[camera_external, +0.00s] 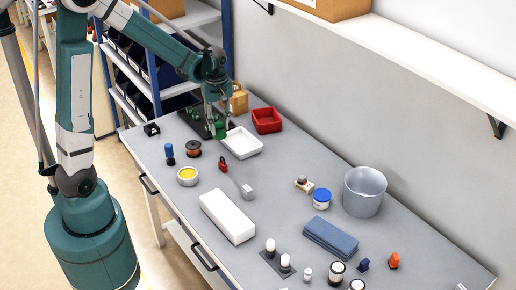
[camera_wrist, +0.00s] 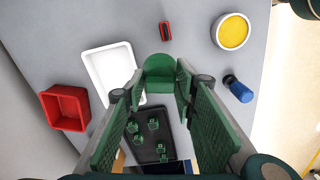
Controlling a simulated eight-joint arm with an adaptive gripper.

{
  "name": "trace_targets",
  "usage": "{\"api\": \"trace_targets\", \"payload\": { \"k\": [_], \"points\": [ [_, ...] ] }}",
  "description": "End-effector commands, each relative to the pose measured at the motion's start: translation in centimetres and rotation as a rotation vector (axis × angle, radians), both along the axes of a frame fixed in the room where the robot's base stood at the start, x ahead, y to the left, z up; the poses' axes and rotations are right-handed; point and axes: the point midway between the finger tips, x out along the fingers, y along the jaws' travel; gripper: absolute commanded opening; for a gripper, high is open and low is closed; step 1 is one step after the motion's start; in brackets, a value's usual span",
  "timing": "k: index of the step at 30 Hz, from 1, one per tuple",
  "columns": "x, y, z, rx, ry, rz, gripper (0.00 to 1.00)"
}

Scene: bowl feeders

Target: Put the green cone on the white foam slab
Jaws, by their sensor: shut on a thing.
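My gripper (camera_external: 216,118) is at the back left of the bench, beside the white tray. Its green-padded fingers (camera_wrist: 159,96) are shut on the green cone (camera_wrist: 159,70), which shows between the fingertips in the wrist view. In the external view the cone (camera_external: 221,134) is a small green shape below the fingers, partly hidden; I cannot tell how far it is above the bench. The white foam slab (camera_external: 228,217) lies on the bench nearer the camera, with its top bare. The slab does not show in the wrist view.
A white tray (camera_external: 243,142) and a red bin (camera_external: 266,120) stand close to the gripper. A black board (camera_wrist: 151,148) with several green pieces is beside it. A red padlock (camera_external: 223,165), a grey block (camera_external: 248,191) and a yellow-topped tin (camera_external: 187,176) lie between gripper and slab.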

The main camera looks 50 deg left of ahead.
Motion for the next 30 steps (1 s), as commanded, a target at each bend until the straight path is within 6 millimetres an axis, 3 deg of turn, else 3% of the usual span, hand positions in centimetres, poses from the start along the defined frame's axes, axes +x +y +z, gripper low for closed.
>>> {"api": "trace_targets", "payload": {
  "k": [12,30],
  "points": [
    [-2.6,-9.5,0.9,0.0,0.0,-0.146,0.16],
    [-8.5,-20.9,1.9,0.0,0.0,-0.348,0.16]
  ]
}}
